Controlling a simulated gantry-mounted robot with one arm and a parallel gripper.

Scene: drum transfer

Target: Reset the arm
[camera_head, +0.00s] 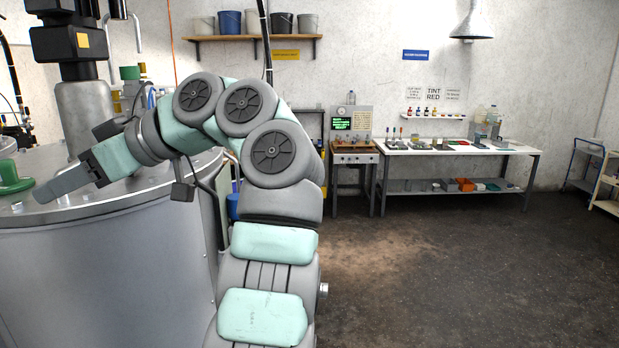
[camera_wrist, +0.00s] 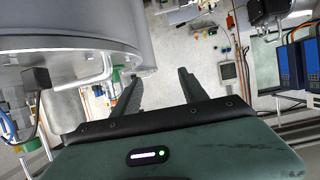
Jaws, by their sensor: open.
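My arm rises in the middle of the head view and bends over to the left. My gripper (camera_head: 62,184) is at its end, above the lid of the large grey drum (camera_head: 110,270), close to the green handle on the lid. In the wrist view my gripper (camera_wrist: 158,95) shows two dark fingers spread apart, with nothing between them. The drum's metal side (camera_wrist: 70,50) fills the upper left of the wrist view. Whether the fingers touch anything on the lid cannot be told.
A green handle (camera_head: 12,178) sits on the drum lid at the far left. A white workbench (camera_head: 460,150) with small items and a control console (camera_head: 353,150) stand at the back wall. A shelf with buckets (camera_head: 250,38) hangs above. The floor (camera_head: 450,270) at right is clear.

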